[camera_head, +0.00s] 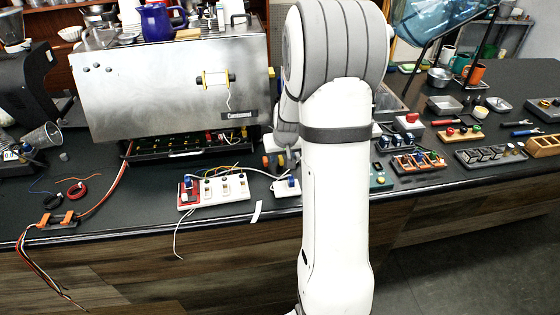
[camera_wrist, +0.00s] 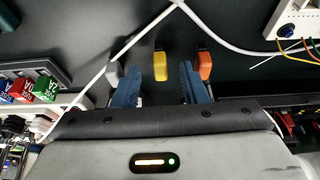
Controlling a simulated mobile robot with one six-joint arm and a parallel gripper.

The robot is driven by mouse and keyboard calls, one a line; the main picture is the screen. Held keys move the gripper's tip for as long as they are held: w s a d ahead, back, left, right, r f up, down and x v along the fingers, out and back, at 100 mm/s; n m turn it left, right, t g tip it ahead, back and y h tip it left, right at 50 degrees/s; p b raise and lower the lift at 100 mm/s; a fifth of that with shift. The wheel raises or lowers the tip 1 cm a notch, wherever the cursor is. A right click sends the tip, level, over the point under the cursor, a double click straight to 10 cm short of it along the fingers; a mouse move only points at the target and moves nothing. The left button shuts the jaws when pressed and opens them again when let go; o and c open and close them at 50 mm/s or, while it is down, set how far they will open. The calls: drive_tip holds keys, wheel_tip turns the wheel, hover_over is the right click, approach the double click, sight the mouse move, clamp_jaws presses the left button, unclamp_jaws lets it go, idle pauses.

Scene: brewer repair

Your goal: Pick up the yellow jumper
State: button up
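The yellow jumper (camera_wrist: 160,66) is a small upright piece on the dark counter in the wrist view. A grey piece (camera_wrist: 114,74) stands to its left and an orange one (camera_wrist: 205,66) to its right. My gripper (camera_wrist: 159,84) is open, with its two blue fingers on either side of the yellow jumper's lower end in the picture. I cannot tell whether the fingers touch it. The left finger is close to the grey piece and the right finger close to the orange one. In the head view my arm covers the gripper, and I cannot make out the yellow jumper.
A white cable (camera_wrist: 146,37) runs close behind the jumpers. Red, green and blue fuses (camera_wrist: 45,88) sit at the left, and a white box with a blue knob (camera_wrist: 297,22) at the upper right. The steel brewer (camera_head: 150,85) stands left of my arm.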

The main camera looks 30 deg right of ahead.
drive_tip(key=shift+w+f, duration=0.15)
drive_tip(key=shift+f, duration=0.2)
clamp_jaws()
